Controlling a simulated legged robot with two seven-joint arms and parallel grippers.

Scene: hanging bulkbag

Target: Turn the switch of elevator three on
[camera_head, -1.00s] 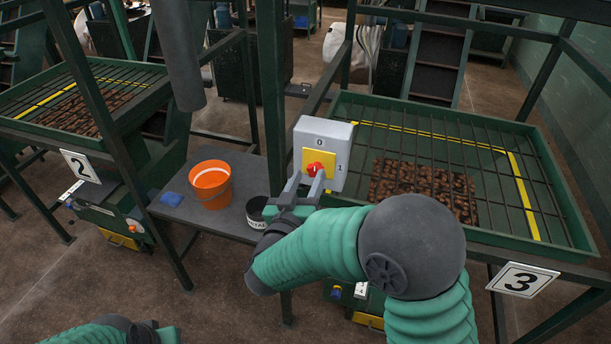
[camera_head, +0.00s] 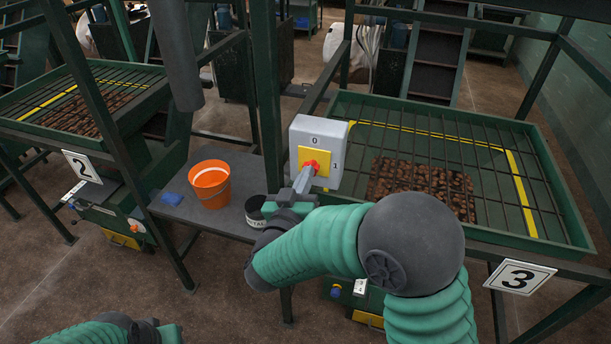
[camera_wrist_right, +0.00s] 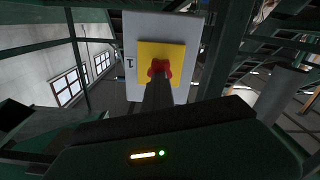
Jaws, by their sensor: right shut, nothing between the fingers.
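The switch box (camera_head: 333,136) is grey with a yellow plate, a red knob (camera_head: 314,163) and the marks 0 and 1. It is mounted on the green frame beside the elevator with the number 3 sign (camera_head: 520,277). My right gripper (camera_head: 306,176) is shut and empty, its fingertips right at the knob and partly covering it. In the right wrist view the shut fingers (camera_wrist_right: 158,92) overlap the lower part of the red knob (camera_wrist_right: 159,68); contact cannot be told for sure. The knob's exact angle is hard to read. My left gripper is not visible; only part of that arm shows at the lower left.
A grey shelf (camera_head: 222,226) left of the switch holds an orange bucket (camera_head: 210,184), a blue cloth (camera_head: 172,199) and a dark can (camera_head: 256,206). A green post (camera_head: 268,90) stands just left of the switch. A grated bin (camera_head: 470,140) lies to the right.

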